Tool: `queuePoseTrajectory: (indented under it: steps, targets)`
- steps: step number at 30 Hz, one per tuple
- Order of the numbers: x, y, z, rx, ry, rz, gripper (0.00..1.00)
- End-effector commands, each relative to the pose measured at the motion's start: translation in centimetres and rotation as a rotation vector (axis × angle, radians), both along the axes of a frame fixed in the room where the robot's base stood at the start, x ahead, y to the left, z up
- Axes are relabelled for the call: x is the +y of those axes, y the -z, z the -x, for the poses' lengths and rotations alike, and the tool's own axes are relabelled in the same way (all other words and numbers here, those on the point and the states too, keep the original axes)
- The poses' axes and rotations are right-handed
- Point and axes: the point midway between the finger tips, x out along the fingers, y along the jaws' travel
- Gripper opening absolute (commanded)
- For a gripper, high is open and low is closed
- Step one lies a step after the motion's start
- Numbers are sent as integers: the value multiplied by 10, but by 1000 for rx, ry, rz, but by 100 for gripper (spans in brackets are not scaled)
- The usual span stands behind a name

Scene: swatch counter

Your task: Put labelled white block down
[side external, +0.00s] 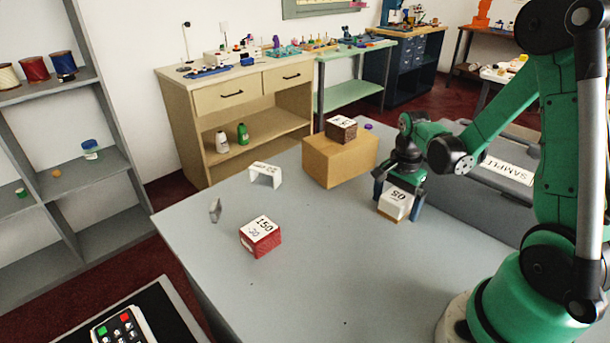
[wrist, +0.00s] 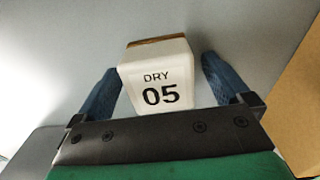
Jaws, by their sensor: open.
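The labelled white block (side external: 396,203) stands on the grey table (side external: 330,265) at the right, near my arm. It has a brown base. In the wrist view the white block (wrist: 157,80) reads "DRY 05" on its face. My gripper (side external: 399,206) is open, with its blue fingers on either side of the block. In the wrist view the fingers of my gripper (wrist: 160,84) flank the block with a gap visible at each side. The block appears to rest on the table.
A tan box (side external: 338,163) with a brown labelled block (side external: 341,129) on top stands behind. A red block (side external: 261,237) marked 150, a white bracket-shaped piece (side external: 265,174) and a small grey piece (side external: 215,210) lie left. A grey case (side external: 495,175) stands right. The front middle is clear.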

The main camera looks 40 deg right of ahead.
Motion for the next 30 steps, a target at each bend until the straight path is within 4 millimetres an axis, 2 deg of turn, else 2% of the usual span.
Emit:
queuePoseTrajectory:
  steps: [4,8,21,30]
  targets:
    - [0,-7,0,0,0,0,96]
    - [0,-23,0,0,0,0,96]
    - [0,-97,1,0,0,0,96]
    - [2,-122,0,-6,-17,3,96]
